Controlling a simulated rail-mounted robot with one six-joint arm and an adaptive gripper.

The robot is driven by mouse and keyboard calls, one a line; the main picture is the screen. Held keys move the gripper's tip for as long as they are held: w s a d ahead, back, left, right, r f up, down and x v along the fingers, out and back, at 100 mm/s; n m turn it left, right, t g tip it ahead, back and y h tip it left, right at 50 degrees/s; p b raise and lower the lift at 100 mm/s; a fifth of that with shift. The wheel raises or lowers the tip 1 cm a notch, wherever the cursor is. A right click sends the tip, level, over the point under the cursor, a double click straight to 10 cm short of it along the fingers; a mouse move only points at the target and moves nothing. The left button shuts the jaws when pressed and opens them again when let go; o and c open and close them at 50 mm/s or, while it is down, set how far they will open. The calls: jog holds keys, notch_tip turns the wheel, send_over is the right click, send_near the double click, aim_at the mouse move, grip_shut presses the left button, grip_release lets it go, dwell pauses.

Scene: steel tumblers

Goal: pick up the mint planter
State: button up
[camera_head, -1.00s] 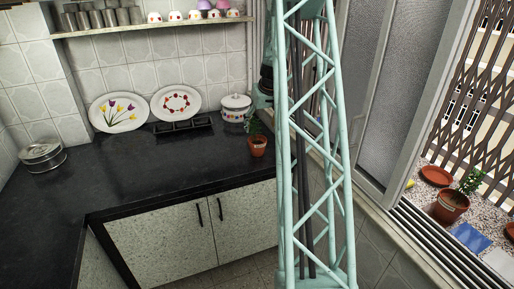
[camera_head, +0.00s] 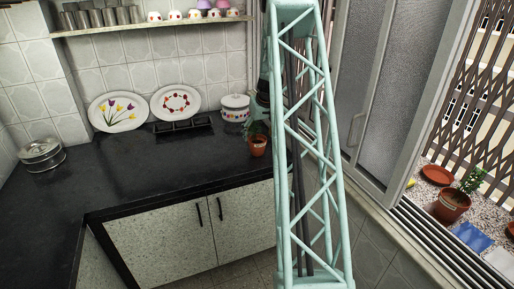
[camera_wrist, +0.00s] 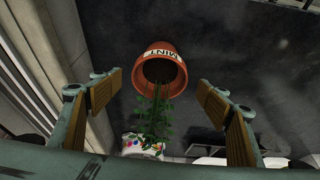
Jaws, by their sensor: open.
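The mint planter is a small terracotta pot (camera_head: 257,147) with green leaves, standing on the dark counter near its right end. In the wrist view the pot (camera_wrist: 160,72) appears upside down, with a white label reading MINT, and its leaves hang toward the bottom of the picture. I see clear gaps between the pot and both pads, and nothing is held. In the head view my gripper is mostly hidden behind my pale green lattice mast.
A white lidded pot (camera_head: 235,107) with painted decoration stands just behind the planter. A black stove grate (camera_head: 183,126) and two decorated plates are to its left. A window frame (camera_head: 385,100) rises on the right. Another potted plant (camera_head: 452,205) stands on the sill. The front counter is clear.

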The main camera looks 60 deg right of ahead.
aim_at(257, 142)
jog(key=shift+w+d+f, duration=0.1)
jog(key=shift+w+f, duration=0.1)
jog(key=shift+f, duration=0.25)
jog(key=shift+f, duration=0.1)
jog(key=shift+b+x, duration=0.5)
jog(key=shift+x, duration=2)
jog(key=shift+c, duration=0.2)
jog(key=c, duration=1.1)
jog(key=shift+c, duration=0.6)
